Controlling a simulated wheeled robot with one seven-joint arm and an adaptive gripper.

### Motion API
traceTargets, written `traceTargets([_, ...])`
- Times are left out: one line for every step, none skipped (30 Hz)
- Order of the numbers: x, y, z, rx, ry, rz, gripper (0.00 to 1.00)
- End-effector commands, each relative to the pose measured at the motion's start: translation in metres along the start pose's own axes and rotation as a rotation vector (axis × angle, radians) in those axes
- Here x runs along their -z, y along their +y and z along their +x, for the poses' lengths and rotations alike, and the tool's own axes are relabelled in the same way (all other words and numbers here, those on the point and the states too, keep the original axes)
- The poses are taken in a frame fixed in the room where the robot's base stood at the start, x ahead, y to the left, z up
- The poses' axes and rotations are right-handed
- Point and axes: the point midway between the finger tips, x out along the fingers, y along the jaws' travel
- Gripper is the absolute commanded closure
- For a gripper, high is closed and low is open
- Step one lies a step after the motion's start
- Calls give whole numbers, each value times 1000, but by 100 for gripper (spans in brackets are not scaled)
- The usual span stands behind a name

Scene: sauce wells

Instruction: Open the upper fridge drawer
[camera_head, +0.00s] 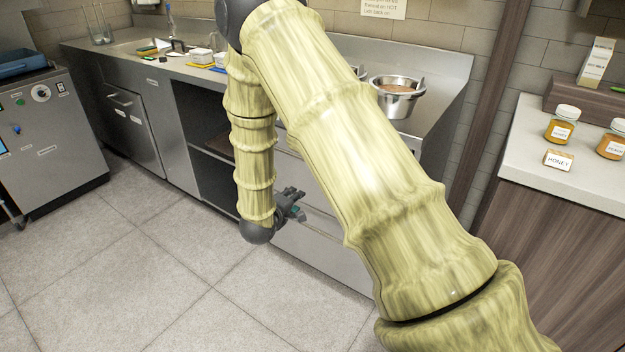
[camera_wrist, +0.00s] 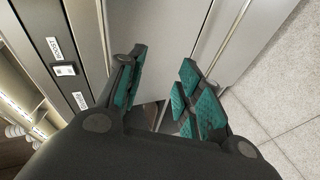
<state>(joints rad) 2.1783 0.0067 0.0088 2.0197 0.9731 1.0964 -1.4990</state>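The steel drawer fronts under the counter show between my arm links in the head view, an upper front (camera_head: 302,180) and a lower one (camera_head: 318,258). My arm hides much of both, and I cannot tell if the upper one is fully shut. My gripper (camera_head: 296,200) is low in front of them, close to the seam between the two. In the wrist view my gripper (camera_wrist: 165,65) has its teal-padded fingers apart, with nothing clearly held between them. Pale metal fronts (camera_wrist: 170,28) lie beyond the fingertips; whether they touch is unclear.
A panel with labels and a small display (camera_wrist: 64,70) runs along the left of the wrist view. An open shelf bay (camera_head: 205,125) is left of my arm. A pot (camera_head: 397,95) stands on the counter above. Tiled floor (camera_head: 150,270) is clear to the left.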

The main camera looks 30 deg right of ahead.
Motion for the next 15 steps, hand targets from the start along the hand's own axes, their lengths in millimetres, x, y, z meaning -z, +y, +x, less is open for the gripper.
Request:
traceTargets([6, 0, 10, -39, -15, -10, 65])
traceTargets([9, 6, 13, -59, -28, -20, 65])
traceTargets([13, 13, 17, -84, -47, -34, 65])
traceTargets([16, 18, 19, -103, -61, -44, 65])
traceTargets([18, 24, 21, -120, -75, -54, 65])
traceTargets([21, 30, 23, -139, -96, -67, 65])
traceTargets([23, 35, 24, -153, -112, -76, 65])
traceTargets([25, 40, 25, -165, -126, -84, 65])
traceTargets([27, 46, 26, -178, -144, -94, 65])
traceTargets([28, 49, 26, -186, -159, -102, 65])
traceTargets([29, 53, 26, -194, -171, -109, 65])
traceTargets([30, 58, 26, -202, -186, -116, 65])
traceTargets([31, 61, 27, -206, -195, -120, 65])
traceTargets([32, 63, 26, -209, -205, -125, 65])
traceTargets([32, 66, 26, -213, -214, -130, 65])
